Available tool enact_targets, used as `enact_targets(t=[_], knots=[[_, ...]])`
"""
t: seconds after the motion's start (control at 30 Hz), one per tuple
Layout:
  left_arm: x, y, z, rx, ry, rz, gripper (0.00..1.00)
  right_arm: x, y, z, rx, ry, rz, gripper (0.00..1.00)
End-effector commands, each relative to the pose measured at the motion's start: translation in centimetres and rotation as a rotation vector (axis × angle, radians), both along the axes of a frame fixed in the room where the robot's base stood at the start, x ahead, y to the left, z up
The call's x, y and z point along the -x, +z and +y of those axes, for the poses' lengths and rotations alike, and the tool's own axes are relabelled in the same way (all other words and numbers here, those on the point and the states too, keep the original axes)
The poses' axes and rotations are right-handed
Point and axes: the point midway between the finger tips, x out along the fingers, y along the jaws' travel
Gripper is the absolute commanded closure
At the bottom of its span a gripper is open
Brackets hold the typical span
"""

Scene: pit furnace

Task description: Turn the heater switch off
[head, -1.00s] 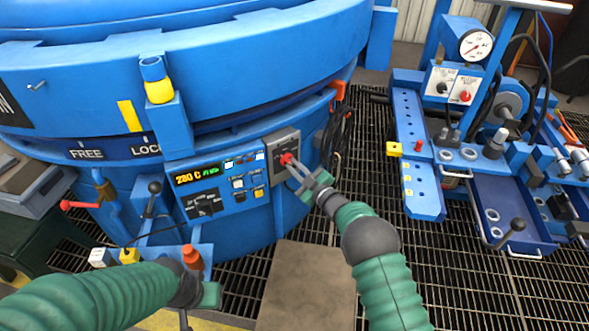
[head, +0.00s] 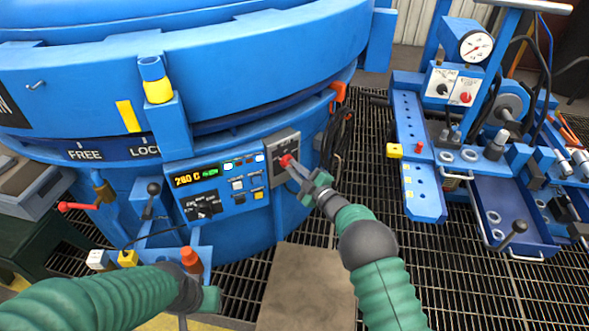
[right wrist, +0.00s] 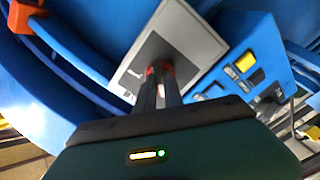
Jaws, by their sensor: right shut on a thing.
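The heater switch is a red knob (head: 286,161) on a grey plate (head: 283,146) on the front of the blue furnace. My right gripper (head: 291,165) is shut on the red knob. In the right wrist view the fingertips (right wrist: 158,75) close around the knob, and they hide most of it and part of the grey plate (right wrist: 192,40). My left gripper (head: 208,300) is low at the left, away from the switch; its fingers are not clear.
A control panel (head: 216,190) with a lit display and several buttons is left of the switch. Black cables (head: 338,135) hang to its right. A blue bench (head: 425,190) with a gauge stands at the right. Grated floor (head: 400,265) lies between.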

Motion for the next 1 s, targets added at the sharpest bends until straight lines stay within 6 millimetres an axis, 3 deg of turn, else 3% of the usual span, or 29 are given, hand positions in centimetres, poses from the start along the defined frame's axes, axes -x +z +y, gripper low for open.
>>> enact_targets(t=[0.03,0.07,0.23,0.63,0.77,1.0], knots=[[0.0,-0.1,0.0,0.000,0.000,0.000,0.64,0.3,-0.8,0.0,0.008,0.003,0.014,1.00],[0.0,-0.1,0.0,0.000,0.000,0.000,0.64,0.3,-0.8,0.0,0.008,0.003,0.014,0.87],[0.0,0.0,0.0,0.000,0.000,0.000,0.64,0.2,-0.6,0.0,0.006,0.002,0.010,0.66],[0.0,0.6,0.0,0.000,0.000,0.000,0.64,0.9,0.0,-0.7,0.001,-0.001,0.006,0.66],[0.0,1.7,0.0,0.000,0.000,0.000,0.64,3.3,0.1,-2.5,0.002,-0.004,0.010,0.66],[0.0,3.7,0.0,0.000,0.000,0.000,0.64,9.1,0.0,-6.6,0.002,-0.003,0.011,0.66]])
